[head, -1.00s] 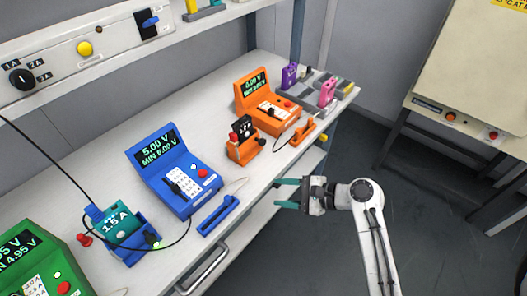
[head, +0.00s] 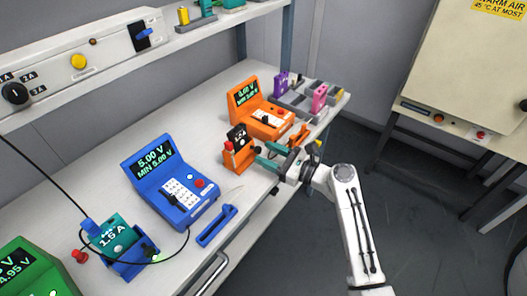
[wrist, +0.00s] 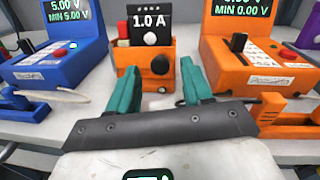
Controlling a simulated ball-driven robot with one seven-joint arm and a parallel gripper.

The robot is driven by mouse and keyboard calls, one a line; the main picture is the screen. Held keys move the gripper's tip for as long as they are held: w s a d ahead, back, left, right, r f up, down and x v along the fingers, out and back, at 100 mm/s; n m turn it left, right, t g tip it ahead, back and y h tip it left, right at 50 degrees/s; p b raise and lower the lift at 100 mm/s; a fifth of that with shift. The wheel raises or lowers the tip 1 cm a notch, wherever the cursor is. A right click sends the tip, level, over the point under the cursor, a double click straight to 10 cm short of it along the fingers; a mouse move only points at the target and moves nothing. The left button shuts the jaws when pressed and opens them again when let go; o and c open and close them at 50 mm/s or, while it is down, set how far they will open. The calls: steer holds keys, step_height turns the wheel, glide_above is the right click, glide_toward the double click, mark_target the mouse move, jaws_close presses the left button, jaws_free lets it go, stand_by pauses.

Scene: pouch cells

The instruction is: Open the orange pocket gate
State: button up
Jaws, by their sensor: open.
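The orange pocket (head: 238,160) stands on the bench in front of the orange tester and holds a black cell (head: 237,138) marked 1.0 A. In the wrist view the pocket (wrist: 158,84) is straight ahead, with a round black knob (wrist: 160,64) on its front. A red piece (wrist: 123,43) sits at its left side. The pocket's gate looks closed, though its edges are hard to make out. My gripper (head: 264,156) is open, its teal fingers pointing at the pocket from the bench's front side. In the wrist view my gripper (wrist: 158,70) frames the knob without visibly touching it.
The orange tester (head: 258,107) stands behind and right of the pocket, the blue tester (head: 170,185) to the left. An orange holder (head: 299,137) with a cable is close by my gripper. Blue holder (head: 217,226) lies at the bench edge. A shelf (head: 200,38) overhangs the back.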

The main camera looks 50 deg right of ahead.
steer(key=shift+w+a, duration=0.15)
steer(key=shift+w, duration=0.8)
jaws_close()
